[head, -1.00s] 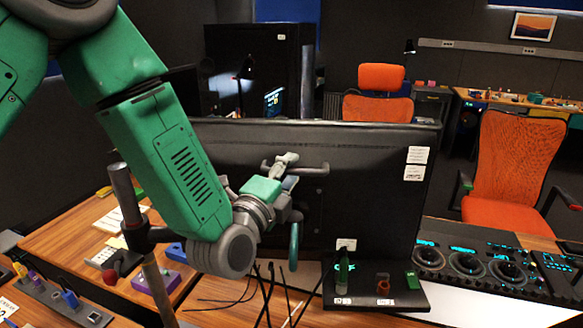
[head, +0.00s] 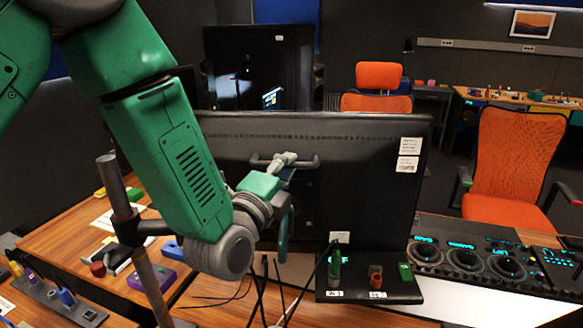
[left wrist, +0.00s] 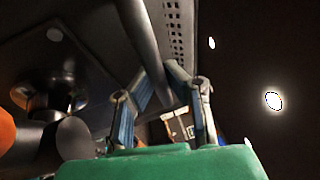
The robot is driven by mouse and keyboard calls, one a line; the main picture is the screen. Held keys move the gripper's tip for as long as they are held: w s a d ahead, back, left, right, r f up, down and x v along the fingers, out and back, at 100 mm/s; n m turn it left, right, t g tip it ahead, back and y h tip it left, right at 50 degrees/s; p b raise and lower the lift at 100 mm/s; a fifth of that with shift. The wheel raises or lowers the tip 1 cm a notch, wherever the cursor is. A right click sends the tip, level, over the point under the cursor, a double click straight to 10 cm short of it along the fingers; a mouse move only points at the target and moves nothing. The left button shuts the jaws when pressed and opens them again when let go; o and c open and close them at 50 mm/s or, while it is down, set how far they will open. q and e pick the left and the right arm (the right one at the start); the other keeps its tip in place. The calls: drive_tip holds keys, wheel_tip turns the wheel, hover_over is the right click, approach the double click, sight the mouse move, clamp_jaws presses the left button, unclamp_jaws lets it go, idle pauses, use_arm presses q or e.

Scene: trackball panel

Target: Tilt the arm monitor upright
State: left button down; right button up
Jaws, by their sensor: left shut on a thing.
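The arm monitor (head: 365,185) stands with its dark back towards me in the head view, its top edge running nearly level. A horizontal handle bar (head: 308,163) sits on its back. My left gripper (head: 285,162) reaches in from the left and is shut on this bar. In the left wrist view the two fingers of my left gripper (left wrist: 165,92) are on either side of the bar (left wrist: 141,38), beside the perforated monitor back (left wrist: 176,30). The screen side is hidden. My right gripper is not in view.
A small connector ledge (head: 370,292) and black cables (head: 262,290) are below the monitor. A trackball panel (head: 465,262) lies on the desk at right. A metal pole (head: 135,235) stands at left. Orange chairs (head: 510,150) are behind.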

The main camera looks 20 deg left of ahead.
use_arm(q)
drive_tip(key=c, duration=1.6)
unclamp_jaws()
drive_tip(key=shift+s+a+f, duration=0.15)
drive_tip(key=shift+s+f, duration=0.05)
drive_tip(key=shift+f, duration=0.05)
drive_tip(key=shift+a+r, duration=0.1)
drive_tip(key=shift+a, duration=0.1)
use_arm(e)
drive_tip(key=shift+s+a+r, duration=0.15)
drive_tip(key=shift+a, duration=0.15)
use_arm(q)
drive_tip(key=v, duration=0.7)
drive_tip(key=shift+s, duration=0.25)
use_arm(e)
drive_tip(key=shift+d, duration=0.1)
